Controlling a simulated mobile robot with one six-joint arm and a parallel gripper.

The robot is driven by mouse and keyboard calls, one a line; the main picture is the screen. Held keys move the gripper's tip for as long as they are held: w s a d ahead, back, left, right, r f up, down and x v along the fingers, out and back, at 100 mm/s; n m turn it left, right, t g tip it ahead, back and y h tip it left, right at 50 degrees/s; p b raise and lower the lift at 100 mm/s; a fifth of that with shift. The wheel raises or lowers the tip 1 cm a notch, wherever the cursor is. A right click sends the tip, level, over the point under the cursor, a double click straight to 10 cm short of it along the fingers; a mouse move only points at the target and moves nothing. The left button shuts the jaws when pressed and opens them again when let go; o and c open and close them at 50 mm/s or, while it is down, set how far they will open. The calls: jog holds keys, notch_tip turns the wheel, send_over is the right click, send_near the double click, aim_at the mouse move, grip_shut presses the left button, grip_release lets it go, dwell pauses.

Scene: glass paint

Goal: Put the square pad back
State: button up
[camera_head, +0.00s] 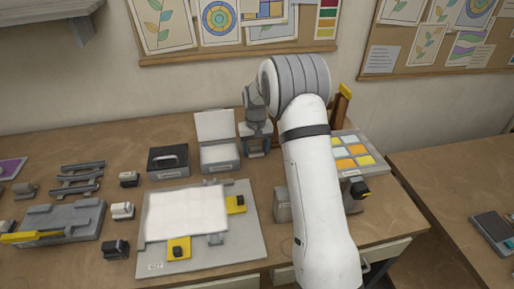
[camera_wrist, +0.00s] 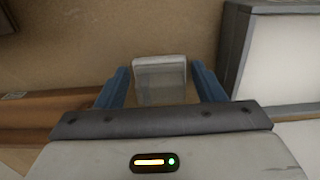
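My gripper (camera_wrist: 161,74) has two blue fingers standing apart in the wrist view. A small block (camera_wrist: 160,78) with a white edge and a greyish face sits between them. A narrow strip of brown shows on each side of it, so it does not look clamped; its lower end is hidden behind the gripper body. I cannot tell for sure whether it is the square pad. In the head view my gripper (camera_head: 256,135) points down at the back of the table, just right of an open grey box (camera_head: 219,166) with a white inside and a raised lid.
A pale sheet (camera_head: 187,213) lies on a grey board (camera_head: 243,250) with yellow clamps. A black handled box (camera_head: 168,162) stands left of the open box. A tray of coloured squares (camera_head: 351,139) lies right of my arm. The table's brown front left area is partly free.

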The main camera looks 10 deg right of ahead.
aim_at(256, 146)
jog(key=shift+o, duration=1.1)
notch_tip(256, 146, up, 12)
jog(key=b, duration=0.1)
jog(key=s+r, duration=0.6)
jog(key=s, duration=0.1)
jog(key=s+t, duration=0.3)
jog(key=s, duration=2.6)
jog(key=shift+s+d+f, duration=0.25)
jog(key=shift+s+d, duration=0.05)
jog(key=shift+d, duration=0.05)
